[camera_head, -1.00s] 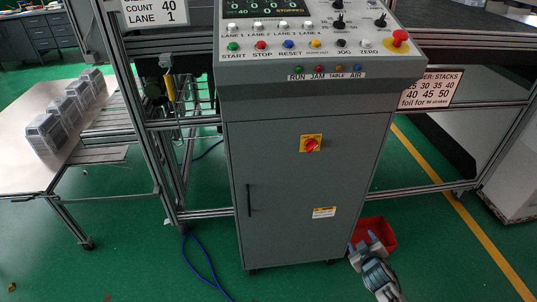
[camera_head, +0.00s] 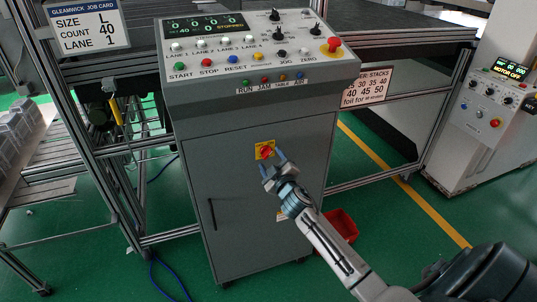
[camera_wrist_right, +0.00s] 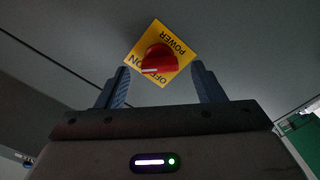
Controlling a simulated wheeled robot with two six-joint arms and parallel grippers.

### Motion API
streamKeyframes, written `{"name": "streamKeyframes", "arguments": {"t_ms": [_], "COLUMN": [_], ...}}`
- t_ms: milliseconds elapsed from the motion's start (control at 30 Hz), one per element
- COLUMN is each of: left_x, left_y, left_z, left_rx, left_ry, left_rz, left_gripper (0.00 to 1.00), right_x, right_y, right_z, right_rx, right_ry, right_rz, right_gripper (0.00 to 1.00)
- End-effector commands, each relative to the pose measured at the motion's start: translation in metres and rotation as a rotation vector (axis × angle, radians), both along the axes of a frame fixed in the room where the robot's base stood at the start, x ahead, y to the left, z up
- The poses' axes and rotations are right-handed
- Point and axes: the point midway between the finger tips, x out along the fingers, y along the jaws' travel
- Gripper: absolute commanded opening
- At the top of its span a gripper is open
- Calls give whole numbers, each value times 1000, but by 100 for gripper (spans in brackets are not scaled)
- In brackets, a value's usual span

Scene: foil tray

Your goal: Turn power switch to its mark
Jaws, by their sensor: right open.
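The power switch (camera_head: 266,151) is a red rotary knob on a yellow plate on the front of the grey cabinet (camera_head: 235,190). In the right wrist view the red knob (camera_wrist_right: 158,59) sits on the yellow plate (camera_wrist_right: 177,41), lettered POWER, ON and OFF. A white line on the knob lies toward the lower left in that view, near the ON and OFF lettering. My right gripper (camera_head: 273,163) is open in front of the switch. In the wrist view its blue fingers (camera_wrist_right: 160,88) stand either side of the knob, apart from it. My left gripper is not in view.
Above the switch is a sloped control panel (camera_head: 255,65) with buttons, knobs and a red stop button (camera_head: 331,45). A cabinet handle (camera_head: 212,213) is lower left. A red bin (camera_head: 341,227) stands on the floor at right. A metal frame (camera_head: 85,150) stands left.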

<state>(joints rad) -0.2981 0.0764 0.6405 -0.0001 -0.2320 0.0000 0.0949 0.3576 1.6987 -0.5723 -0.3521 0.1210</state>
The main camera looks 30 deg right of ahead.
Motion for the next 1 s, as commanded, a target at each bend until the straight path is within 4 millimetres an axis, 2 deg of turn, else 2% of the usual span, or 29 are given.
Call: {"name": "streamKeyframes", "arguments": {"t_ms": [100,200,533,567,767,1000], "left_x": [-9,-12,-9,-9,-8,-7], "left_y": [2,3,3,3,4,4], "left_z": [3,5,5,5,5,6], "left_rx": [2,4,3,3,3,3], "left_ry": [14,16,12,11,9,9], "left_rz": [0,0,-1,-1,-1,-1], "left_gripper": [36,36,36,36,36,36], "right_x": [15,21,25,24,24,24], "right_y": [-4,-5,-6,-6,-6,-6], "right_z": [1,0,-1,-1,-1,-1], "right_rx": [0,0,0,0,0,-12], "right_ry": [-1,1,0,0,0,4], "right_rz": [-1,-1,0,0,0,1], "right_gripper": [62,62,62,58,19,17]}}
